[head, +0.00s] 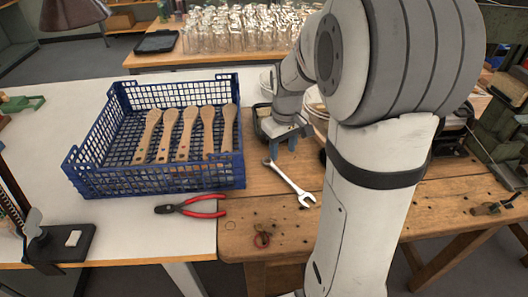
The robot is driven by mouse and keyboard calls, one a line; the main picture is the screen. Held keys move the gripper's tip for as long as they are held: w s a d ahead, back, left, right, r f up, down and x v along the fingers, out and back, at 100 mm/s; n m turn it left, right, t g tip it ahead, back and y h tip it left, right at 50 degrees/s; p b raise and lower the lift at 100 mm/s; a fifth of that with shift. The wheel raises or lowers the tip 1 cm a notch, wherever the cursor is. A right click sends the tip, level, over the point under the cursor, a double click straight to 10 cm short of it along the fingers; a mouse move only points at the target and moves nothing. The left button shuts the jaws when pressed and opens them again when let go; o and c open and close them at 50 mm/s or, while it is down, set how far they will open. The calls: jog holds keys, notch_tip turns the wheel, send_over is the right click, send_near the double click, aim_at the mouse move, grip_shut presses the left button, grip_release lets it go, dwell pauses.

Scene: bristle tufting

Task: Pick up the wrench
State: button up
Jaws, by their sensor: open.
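The wrench (291,184) is a silver open-ended spanner lying on the wooden bench. It lies diagonally, one end up and left, the other down and right. My gripper (284,147) is open and empty, pointing down just above and behind the wrench's upper-left end. It appears apart from the wrench. My arm covers the bench to the right of the wrench.
A blue crate (160,186) with several wooden brush handles stands left of the wrench. Red-handled pliers (193,206) lie in front of the crate. A dark container (263,124) sits behind my gripper.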

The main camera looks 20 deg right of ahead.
jog(key=b, duration=0.2)
send_near(287, 177)
jog(key=shift+w+a+f+n+g, duration=0.3)
jog(key=shift+w+a+f, duration=0.1)
jog(key=shift+w, duration=0.15)
jog(key=f, duration=0.7)
jog(key=shift+s+d+f, duration=0.3)
jog(key=shift+s+d, duration=0.05)
jog(key=shift+d, duration=0.05)
grip_shut()
